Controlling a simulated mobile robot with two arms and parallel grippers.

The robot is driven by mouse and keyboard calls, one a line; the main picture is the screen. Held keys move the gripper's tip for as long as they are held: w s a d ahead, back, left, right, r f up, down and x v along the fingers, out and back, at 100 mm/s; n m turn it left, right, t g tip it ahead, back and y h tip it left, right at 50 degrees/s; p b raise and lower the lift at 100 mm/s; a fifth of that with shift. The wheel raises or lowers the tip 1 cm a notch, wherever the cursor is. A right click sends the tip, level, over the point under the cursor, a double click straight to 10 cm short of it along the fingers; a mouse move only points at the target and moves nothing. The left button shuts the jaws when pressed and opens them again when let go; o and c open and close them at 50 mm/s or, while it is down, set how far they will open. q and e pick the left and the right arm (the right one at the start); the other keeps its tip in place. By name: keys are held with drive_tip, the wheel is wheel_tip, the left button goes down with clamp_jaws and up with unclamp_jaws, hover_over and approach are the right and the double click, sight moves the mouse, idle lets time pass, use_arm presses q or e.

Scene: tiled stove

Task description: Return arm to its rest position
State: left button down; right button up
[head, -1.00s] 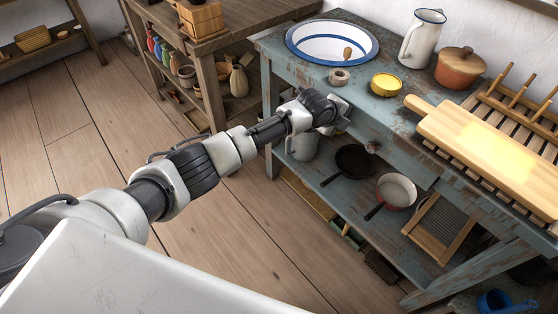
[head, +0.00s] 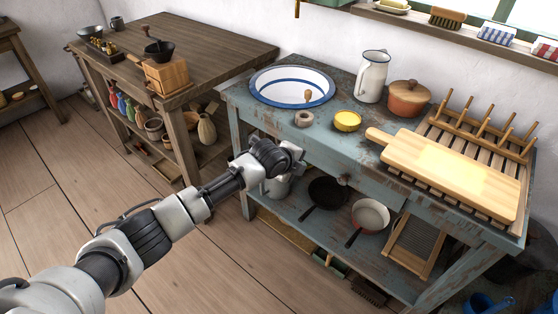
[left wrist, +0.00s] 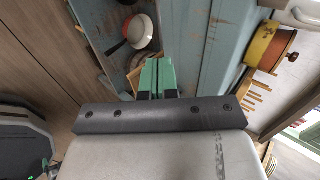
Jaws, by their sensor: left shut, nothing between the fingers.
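My left arm reaches in from the lower left of the head view. Its gripper (head: 298,160) is at the front edge of the blue washstand table (head: 345,138), left of the drawer knob. Whether it touches the table cannot be told. In the left wrist view the green-padded fingers (left wrist: 157,76) are together with nothing between them. My right gripper is in neither view.
Pans (head: 369,215) sit on the shelf below. Open floor lies left.

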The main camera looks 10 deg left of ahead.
use_arm(q)
drive_tip(key=v, duration=0.7)
drive_tip(key=s+a+f+n+g+y+p, duration=0.1)
drive_tip(key=s+a+f+n+p, duration=0.2)
drive_tip(key=f, duration=0.6)
drive_tip(key=s+a+f+n+y+p, duration=0.1)
drive_tip(key=s+a+f+n, duration=0.4)
drive_tip(key=f, duration=0.4)
drive_tip(key=s+a+f+n+g+y+p, duration=0.1)
drive_tip(key=s+a+f+n, duration=0.1)
drive_tip(key=s+f+n, duration=0.5)
drive_tip(key=s+a+f+n+g+p, duration=0.1)
drive_tip(key=s+f, duration=0.4)
drive_tip(key=s, duration=0.7)
drive_tip(key=s+a+f+n+g+y+p, duration=0.1)
drive_tip(key=s+f, duration=0.4)
drive_tip(key=s, duration=0.8)
drive_tip(key=s+a+f+n+g+p, duration=0.1)
drive_tip(key=s+a+f+n+g, duration=0.2)
drive_tip(key=s, duration=1)
wheel_tip(320, 180, down, 3)
drive_tip(key=shift+f+n+y, duration=0.1)
drive_tip(key=shift+n+y, duration=0.3)
drive_tip(key=shift+n, duration=0.4)
